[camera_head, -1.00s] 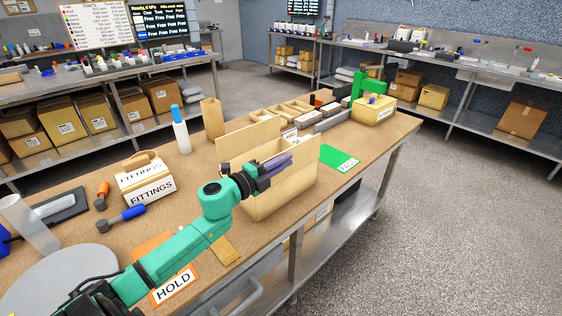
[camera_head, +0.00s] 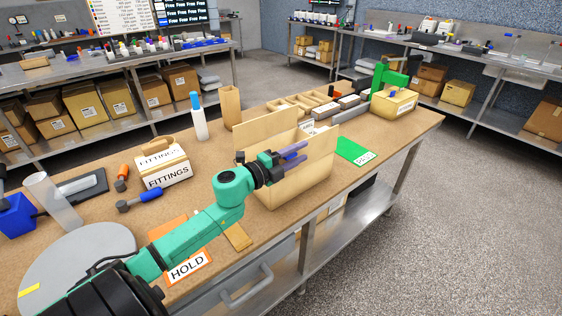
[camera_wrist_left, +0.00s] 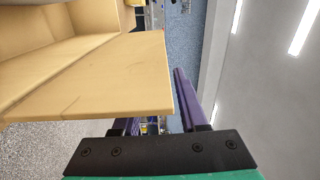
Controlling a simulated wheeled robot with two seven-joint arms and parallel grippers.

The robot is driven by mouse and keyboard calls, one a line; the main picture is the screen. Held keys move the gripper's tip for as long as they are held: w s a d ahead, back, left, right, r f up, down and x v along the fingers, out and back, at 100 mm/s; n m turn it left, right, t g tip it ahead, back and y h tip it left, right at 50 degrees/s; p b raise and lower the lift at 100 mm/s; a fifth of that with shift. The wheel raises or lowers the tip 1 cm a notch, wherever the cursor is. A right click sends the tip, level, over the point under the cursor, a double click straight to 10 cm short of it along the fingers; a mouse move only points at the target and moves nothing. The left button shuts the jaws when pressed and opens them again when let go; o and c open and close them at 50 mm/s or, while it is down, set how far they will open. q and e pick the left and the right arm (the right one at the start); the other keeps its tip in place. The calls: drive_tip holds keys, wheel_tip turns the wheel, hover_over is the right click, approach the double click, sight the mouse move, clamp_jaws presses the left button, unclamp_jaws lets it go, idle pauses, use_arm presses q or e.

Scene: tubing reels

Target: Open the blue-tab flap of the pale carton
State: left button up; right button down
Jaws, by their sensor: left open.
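The pale carton (camera_head: 297,187) stands on the bench with its top open and pale panels standing up at the back (camera_head: 268,135) and right side. I see no blue tab on it. My left gripper (camera_head: 296,152) reaches in over the carton's front edge from the left, its purple fingers apart and empty. In the left wrist view, a pale carton panel (camera_wrist_left: 105,80) fills the left and hides most of one finger; the other finger (camera_wrist_left: 187,100) shows clear beside it. I cannot tell whether they touch. My right gripper is not in view.
A FITTINGS box (camera_head: 165,167), a white bottle with a blue cap (camera_head: 198,118) and a brown upright box (camera_head: 230,107) stand left of and behind the carton. A green mat (camera_head: 354,151) lies to its right. An orange HOLD card (camera_head: 187,268) lies under my arm.

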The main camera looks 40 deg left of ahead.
use_arm(q)
drive_tip(key=b+v, duration=0.2)
drive_tip(key=v, duration=1.2)
drive_tip(key=shift+d, duration=0.1)
